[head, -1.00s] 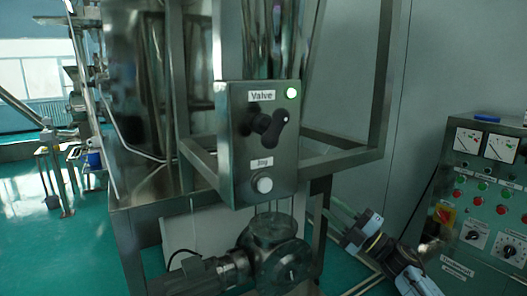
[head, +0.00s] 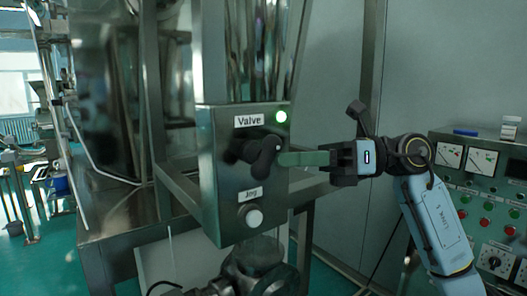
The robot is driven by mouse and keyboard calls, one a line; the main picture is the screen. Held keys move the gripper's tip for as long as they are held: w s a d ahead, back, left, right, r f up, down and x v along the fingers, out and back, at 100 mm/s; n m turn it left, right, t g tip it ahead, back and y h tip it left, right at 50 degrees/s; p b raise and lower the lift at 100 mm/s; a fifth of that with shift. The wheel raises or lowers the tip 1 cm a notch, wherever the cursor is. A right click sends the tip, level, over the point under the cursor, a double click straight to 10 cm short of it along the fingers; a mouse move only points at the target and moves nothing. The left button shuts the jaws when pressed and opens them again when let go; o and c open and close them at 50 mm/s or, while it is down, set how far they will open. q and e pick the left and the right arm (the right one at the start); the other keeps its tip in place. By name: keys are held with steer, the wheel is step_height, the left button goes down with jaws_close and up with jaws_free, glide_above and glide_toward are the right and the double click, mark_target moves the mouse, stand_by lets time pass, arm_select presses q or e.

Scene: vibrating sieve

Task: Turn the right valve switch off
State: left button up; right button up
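The valve switch is a black rotary knob (head: 257,156) on the front of a grey metal control box (head: 218,208), under a "Valve" label. My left gripper is not in view.
A white "Jog" button (head: 251,215) sits below the knob on the same box. Metal frame bars (head: 178,183) surround the box. A control panel (head: 489,205) with gauges and coloured buttons stands at the right. A pale wall is behind my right arm.

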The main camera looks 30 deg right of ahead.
mark_target(264, 161)
steer(key=p+x, duration=0.1)
steer(key=x, duration=0.4)
steer(key=shift+d, duration=0.1)
jaws_close()
